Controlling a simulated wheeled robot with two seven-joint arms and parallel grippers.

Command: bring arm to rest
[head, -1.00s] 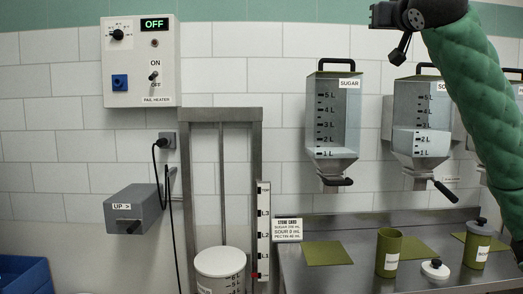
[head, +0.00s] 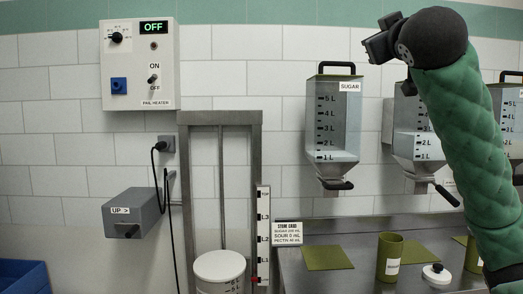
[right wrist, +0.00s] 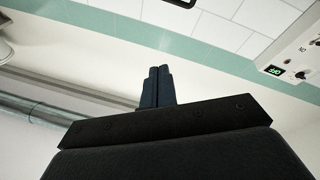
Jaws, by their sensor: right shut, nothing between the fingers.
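My right arm, in a green padded sleeve, comes in from the right edge of the head view and is raised high. My right gripper (head: 380,40) is at the top of the head view, above the dispensers and away from the wall things. In the right wrist view its two dark fingers (right wrist: 157,87) stand together, shut with nothing between them. That view looks up at the wall, the ceiling and part of the pail heater box. My left gripper does not show.
A steel counter (head: 350,277) below holds an olive cup (head: 389,260) and a white lid (head: 436,273). The sugar hopper (head: 335,120) and other hoppers hang on the wall. A white pail (head: 219,267) stands in the lift frame. The pail heater box (head: 138,64) reads OFF.

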